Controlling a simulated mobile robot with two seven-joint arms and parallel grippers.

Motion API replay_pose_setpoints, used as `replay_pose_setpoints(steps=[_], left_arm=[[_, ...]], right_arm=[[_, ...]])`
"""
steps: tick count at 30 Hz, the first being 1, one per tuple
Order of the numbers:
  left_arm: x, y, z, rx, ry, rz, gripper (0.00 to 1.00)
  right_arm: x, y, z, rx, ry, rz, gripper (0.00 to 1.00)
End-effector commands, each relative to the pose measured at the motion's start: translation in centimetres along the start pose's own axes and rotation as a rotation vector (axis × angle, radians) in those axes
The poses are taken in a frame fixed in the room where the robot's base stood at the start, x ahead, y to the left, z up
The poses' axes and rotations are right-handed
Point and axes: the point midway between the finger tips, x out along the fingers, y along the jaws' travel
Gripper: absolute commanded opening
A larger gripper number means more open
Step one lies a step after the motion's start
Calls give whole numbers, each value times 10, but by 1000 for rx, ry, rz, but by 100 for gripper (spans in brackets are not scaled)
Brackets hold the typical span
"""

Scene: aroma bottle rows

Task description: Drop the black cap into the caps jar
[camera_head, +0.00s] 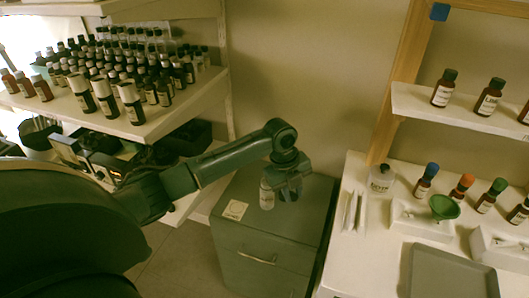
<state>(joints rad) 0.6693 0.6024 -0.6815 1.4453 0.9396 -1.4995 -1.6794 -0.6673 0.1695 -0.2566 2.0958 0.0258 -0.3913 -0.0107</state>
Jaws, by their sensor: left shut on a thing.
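My left gripper (289,189) is over the grey cabinet (300,225), fingers pointing down. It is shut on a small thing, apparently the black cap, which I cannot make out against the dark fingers. A small pale jar (266,195) with a white label stands upright on the cabinet, just left of the fingers. The label is too small to read, so I cannot tell if it is the caps jar. My right gripper is not in view.
A pale square card (235,210) lies on the cabinet. Left shelves (165,118) hold many dark bottles. The white table (340,245) holds several dropper-type bottles, a green funnel (444,207) and a grey tray (450,275). The cabinet's right side is clear.

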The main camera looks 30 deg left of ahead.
Motion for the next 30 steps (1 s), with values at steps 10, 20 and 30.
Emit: replay_pose_setpoints(steps=[10, 20, 30], left_arm=[[-48, 15, 102, 637, -232, -90, 0], [-50, 20, 119, 746, -251, -126, 0], [-10, 28, 122, 743, -250, -126, 0]], right_arm=[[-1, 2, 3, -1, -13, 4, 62], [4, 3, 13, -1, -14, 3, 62], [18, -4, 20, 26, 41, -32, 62]])
